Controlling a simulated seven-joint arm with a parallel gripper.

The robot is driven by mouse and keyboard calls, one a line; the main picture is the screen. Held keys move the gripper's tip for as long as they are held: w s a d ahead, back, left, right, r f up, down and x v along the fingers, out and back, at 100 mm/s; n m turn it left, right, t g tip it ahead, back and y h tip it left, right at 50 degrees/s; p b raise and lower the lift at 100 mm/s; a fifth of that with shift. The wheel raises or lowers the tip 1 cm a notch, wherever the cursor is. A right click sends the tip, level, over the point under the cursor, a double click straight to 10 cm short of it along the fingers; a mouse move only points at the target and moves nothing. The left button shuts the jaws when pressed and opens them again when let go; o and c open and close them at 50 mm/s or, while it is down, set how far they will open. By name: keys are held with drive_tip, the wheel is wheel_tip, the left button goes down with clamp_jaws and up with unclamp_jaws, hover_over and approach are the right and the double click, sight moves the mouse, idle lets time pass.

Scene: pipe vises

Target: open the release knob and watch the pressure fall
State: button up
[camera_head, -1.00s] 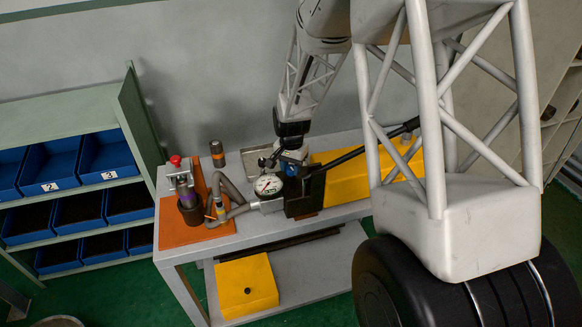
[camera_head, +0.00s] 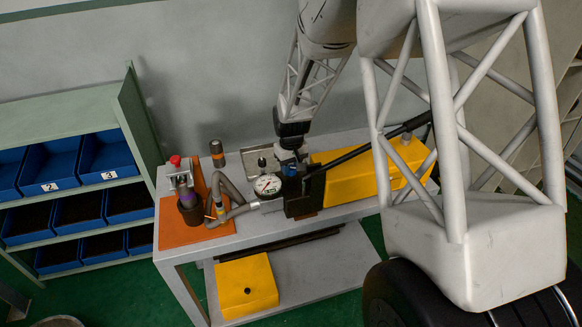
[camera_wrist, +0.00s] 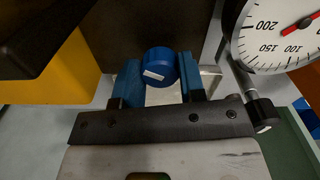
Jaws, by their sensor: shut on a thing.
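The blue release knob (camera_wrist: 160,65) has a white mark on its face and sits between the two blue fingers of my gripper (camera_wrist: 160,78) in the wrist view. The gripper is shut on it. In the head view, my gripper (camera_head: 289,158) is at the knob on the hand pump's black block (camera_head: 303,198). The white pressure gauge (camera_head: 267,184) stands just left of it. In the wrist view, the gauge (camera_wrist: 268,52) is cut off at the upper right. Its red needle and the figures 200, 150 and 100 show, but the exact reading is unclear.
The pump's yellow tank (camera_head: 330,160) and black lever (camera_head: 362,148) lie right of the gripper. A grey hose (camera_head: 232,192) runs left to a vise on an orange plate (camera_head: 177,230). Blue bins (camera_head: 50,165) fill the left shelf. A yellow box (camera_head: 247,284) sits below.

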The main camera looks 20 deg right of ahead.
sight(291, 168)
drive_tip(key=shift+n, duration=1.6)
drive_tip(key=o, duration=0.9)
drive_tip(key=shift+r, duration=0.1)
drive_tip(key=shift+r, duration=3.8)
